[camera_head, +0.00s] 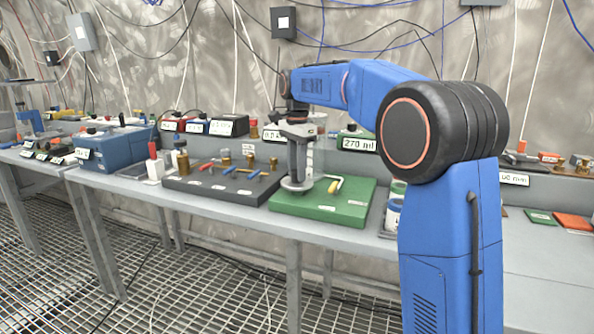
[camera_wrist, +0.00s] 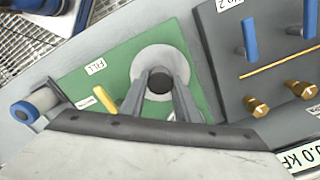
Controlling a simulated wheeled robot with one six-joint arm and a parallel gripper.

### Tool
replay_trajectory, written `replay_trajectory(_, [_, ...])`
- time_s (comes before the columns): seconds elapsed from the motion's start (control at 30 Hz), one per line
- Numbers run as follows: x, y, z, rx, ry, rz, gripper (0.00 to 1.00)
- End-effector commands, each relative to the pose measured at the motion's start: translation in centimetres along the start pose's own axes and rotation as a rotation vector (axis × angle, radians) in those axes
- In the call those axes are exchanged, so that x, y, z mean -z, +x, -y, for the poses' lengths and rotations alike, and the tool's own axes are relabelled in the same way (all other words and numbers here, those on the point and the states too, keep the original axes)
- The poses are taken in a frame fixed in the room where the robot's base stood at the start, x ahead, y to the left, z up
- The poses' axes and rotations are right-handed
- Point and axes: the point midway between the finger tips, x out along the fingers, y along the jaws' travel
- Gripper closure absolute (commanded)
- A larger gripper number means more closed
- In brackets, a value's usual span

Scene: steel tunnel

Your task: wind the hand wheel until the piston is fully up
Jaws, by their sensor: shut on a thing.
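The hand wheel is a light grey disc (camera_head: 296,186) low over a green board (camera_head: 352,205), left of the board's middle. It also shows in the wrist view (camera_wrist: 160,54) with a dark round hub at its centre. My gripper (camera_head: 297,174) points straight down onto the wheel. In the wrist view its two fingers (camera_wrist: 160,82) close on the dark hub from both sides. A pale upright cylinder with marks (camera_head: 310,158) stands just behind my gripper and is partly hidden by it. I cannot make out the piston or its height.
A yellow-handled lever (camera_head: 336,184) lies right of the wheel, near a FILL label (camera_wrist: 98,65). A dark board (camera_head: 215,187) with blue and red levers and brass fittings stands left. A display reading 270 ml (camera_head: 359,143) is behind. A container (camera_head: 393,212) stands right of the green board.

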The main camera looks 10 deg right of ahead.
Motion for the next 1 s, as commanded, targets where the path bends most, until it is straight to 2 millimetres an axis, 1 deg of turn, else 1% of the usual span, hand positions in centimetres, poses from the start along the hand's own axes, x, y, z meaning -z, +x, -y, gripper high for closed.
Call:
replay_trajectory(0.2, [0.06, -0.14, 0.06, 0.004, 0.126, -0.002, 0.94])
replay_trajectory(0.4, [0.06, -0.14, 0.05, 0.004, 0.193, -0.002, 0.94])
replay_trajectory(0.97, [0.05, -0.14, 0.06, 0.005, 0.221, -0.001, 0.94])
replay_trajectory(1.0, [0.04, -0.15, 0.06, 0.004, 0.221, -0.001, 0.64])
